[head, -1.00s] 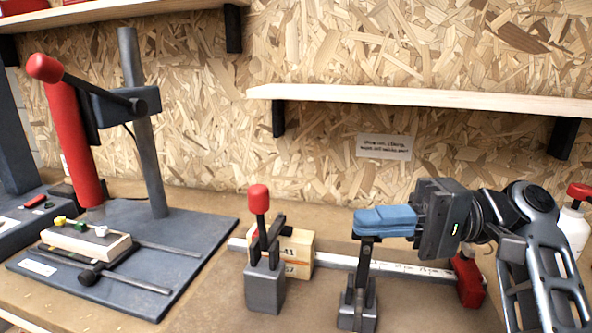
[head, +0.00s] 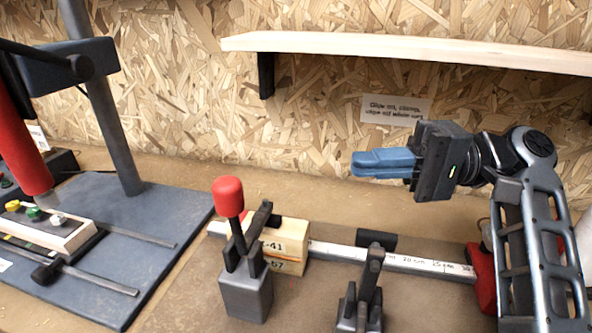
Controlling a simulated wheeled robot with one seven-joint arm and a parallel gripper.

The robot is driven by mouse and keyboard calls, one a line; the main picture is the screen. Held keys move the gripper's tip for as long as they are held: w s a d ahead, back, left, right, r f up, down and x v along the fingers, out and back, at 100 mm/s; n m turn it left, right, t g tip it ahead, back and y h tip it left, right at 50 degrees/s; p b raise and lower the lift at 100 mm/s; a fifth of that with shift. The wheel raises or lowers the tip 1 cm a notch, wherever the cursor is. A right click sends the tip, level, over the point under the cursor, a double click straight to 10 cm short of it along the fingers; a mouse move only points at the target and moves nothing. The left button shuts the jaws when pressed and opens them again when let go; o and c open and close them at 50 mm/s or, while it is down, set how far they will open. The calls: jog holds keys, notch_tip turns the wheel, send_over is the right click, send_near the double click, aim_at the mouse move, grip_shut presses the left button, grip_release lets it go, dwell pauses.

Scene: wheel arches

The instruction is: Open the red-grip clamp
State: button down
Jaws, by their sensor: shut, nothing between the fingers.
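The red-grip clamp (head: 244,290) stands on the bench left of centre, on a grey block base. Its handle stands up, tilted slightly left, with a red grip (head: 228,197) on top. Its dark arm reaches toward a wooden block (head: 288,246) behind it; I cannot tell whether they touch. My gripper (head: 354,164) has blue fingers closed together and empty, pointing left. It is above and to the right of the red grip, apart from it.
A second clamp (head: 368,290) with a black grip stands below my gripper. A measuring rail (head: 405,262) with a red end piece (head: 483,278) runs behind both clamps. A press with a dark base plate (head: 150,225) stands left. A wooden shelf (head: 420,50) overhangs the back wall.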

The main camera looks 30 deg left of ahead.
jog(key=s+d+p+x, duration=0.1)
jog(key=s+p+x, duration=0.1)
jog(key=x, duration=1)
jog(key=shift+s+p, duration=0.4)
jog(key=shift+p, duration=0.05)
